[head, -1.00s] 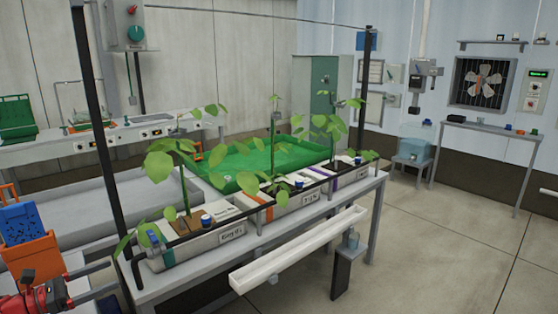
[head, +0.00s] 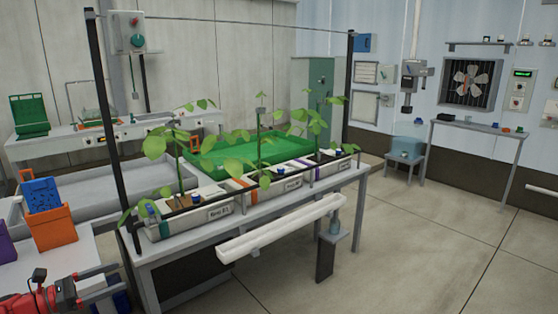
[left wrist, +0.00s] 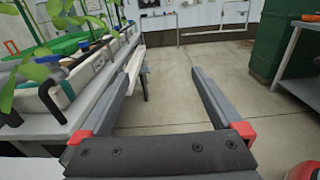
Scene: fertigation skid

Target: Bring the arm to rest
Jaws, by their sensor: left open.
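My left gripper (head: 114,279) shows at the lower left of the head view, with its red wrist and two grey fingers pointing right. In the left wrist view my left gripper (left wrist: 157,80) has its two fingers wide apart, with only floor between them and nothing held. It is to the left of the front of the plant bench (head: 150,262) in the head view. My right gripper is in neither view.
The bench carries grow slabs (head: 205,221) with leafy plants; a white gutter (head: 285,228) runs along its front. An orange bin (head: 53,229) stands on a white table at left. Open floor (head: 420,250) lies at right. A dark green cabinet (left wrist: 283,35) shows in the wrist view.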

